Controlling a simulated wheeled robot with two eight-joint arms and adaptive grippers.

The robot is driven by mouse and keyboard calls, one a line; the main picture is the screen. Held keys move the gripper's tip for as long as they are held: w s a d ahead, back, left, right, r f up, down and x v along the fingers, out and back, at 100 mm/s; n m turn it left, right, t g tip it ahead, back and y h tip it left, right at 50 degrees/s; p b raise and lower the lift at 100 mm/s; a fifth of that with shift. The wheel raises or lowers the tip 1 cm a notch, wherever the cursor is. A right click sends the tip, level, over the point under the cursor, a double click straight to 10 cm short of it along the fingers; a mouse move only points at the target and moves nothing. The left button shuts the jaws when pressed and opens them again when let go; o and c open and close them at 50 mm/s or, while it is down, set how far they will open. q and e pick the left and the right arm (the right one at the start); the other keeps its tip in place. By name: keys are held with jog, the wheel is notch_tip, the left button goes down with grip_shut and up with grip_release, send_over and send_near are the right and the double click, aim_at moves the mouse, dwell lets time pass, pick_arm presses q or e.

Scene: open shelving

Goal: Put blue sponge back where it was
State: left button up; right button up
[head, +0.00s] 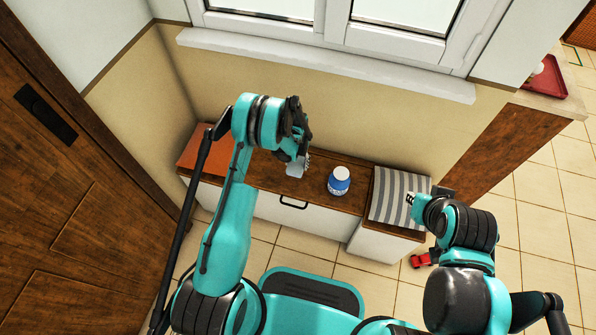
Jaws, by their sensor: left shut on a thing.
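My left gripper (299,151) hangs over the left-middle part of the low wooden cabinet top, pointing down. It is shut on a small pale grey-blue block, which looks like the blue sponge (295,169). The gripper hides part of the block, and I cannot tell whether it touches the top. My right gripper (446,194) is at the right, beside the striped cloth; its fingers are mostly hidden by my arm, so its opening does not show.
A blue jar with a white lid (339,181) stands just right of the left gripper. An orange mat (201,150) covers the left end and a grey-striped cloth (388,197) the right. A red toy (420,260) lies on the floor. Wall and window sill (320,66) rise behind.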

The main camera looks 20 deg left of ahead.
pick_arm(q)
notch_tip(320, 180, down, 8)
jog(key=b, duration=0.2)
jog(key=shift+b, duration=0.4)
jog(key=o, duration=1)
jog(key=shift+r, duration=0.1)
